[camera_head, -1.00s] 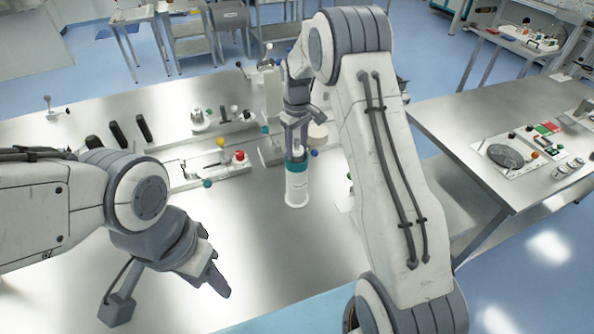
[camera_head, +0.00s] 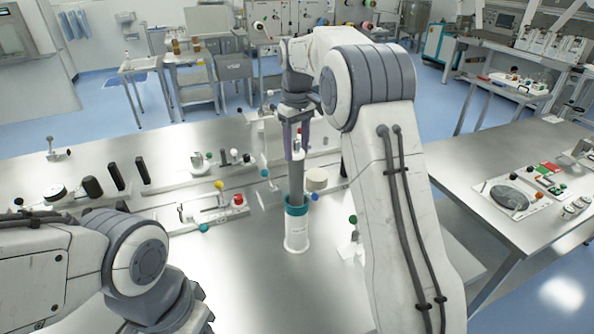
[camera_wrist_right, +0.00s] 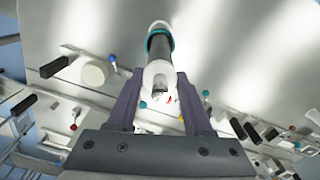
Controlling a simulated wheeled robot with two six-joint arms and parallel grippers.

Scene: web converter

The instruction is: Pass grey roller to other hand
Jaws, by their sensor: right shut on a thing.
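The grey roller (camera_head: 296,180) stands upright with a white end piece at its top. My right gripper (camera_head: 297,145) is shut on that top end, and its purple fingers flank the white end in the right wrist view (camera_wrist_right: 160,88).
Behind and left of the holder, small fixtures with coloured knobs (camera_head: 215,208) and black upright handles (camera_head: 116,173) stand on the table (camera_head: 270,300). A cream disc (camera_head: 316,180) is close behind the roller. A second table (camera_head: 470,155) stands at the right. The front of the table is mostly clear.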

